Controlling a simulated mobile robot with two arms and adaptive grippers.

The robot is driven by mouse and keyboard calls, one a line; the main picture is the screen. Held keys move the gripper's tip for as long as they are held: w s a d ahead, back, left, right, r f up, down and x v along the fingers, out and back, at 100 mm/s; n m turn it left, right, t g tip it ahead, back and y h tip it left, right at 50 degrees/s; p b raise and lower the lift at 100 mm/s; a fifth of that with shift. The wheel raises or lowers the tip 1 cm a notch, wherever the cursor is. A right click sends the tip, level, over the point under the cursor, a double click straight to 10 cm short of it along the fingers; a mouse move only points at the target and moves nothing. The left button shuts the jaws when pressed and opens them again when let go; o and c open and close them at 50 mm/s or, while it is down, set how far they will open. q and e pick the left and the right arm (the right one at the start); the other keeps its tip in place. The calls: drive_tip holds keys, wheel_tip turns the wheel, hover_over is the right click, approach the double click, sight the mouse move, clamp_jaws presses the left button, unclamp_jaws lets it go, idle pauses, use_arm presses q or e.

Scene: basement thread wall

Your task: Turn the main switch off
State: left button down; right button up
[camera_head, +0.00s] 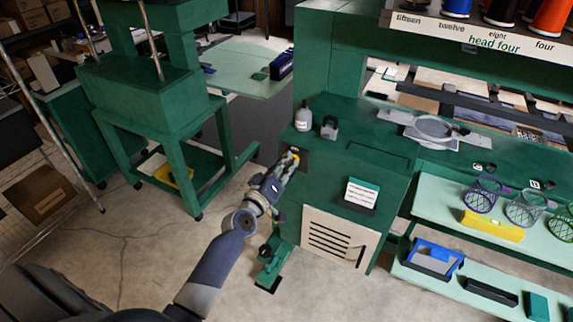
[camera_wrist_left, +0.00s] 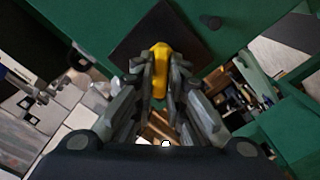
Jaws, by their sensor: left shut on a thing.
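The main switch has a yellow handle (camera_wrist_left: 160,70) on a dark plate (camera_wrist_left: 150,38) fixed to the green machine cabinet. In the left wrist view the handle stands between the two fingers of my left gripper (camera_wrist_left: 161,84), which is shut on it. In the head view my left gripper (camera_head: 289,161) reaches the cabinet's upper left corner, and a bit of yellow (camera_head: 296,156) shows at its fingertips. The gripper hides most of the switch and its plate there. My right gripper is not in view.
A white bottle (camera_head: 303,117) and a grey padlock-shaped item (camera_head: 329,127) stand on the cabinet top just above the gripper. A green pedal (camera_head: 273,263) is on the floor below.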

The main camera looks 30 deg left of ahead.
use_arm(q)
drive_tip(key=n, duration=0.9)
drive_tip(key=shift+a+f+b, duration=0.2)
drive_tip(key=shift+b, duration=0.2)
drive_tip(key=shift+n, duration=0.4)
drive_tip(key=c, duration=1.7)
unclamp_jaws()
drive_tip(key=shift+w, duration=0.1)
drive_tip(key=shift+o, duration=0.5)
drive_tip(key=shift+f, duration=0.1)
drive_tip(key=shift+f, duration=0.1)
drive_tip(key=s, duration=1.2)
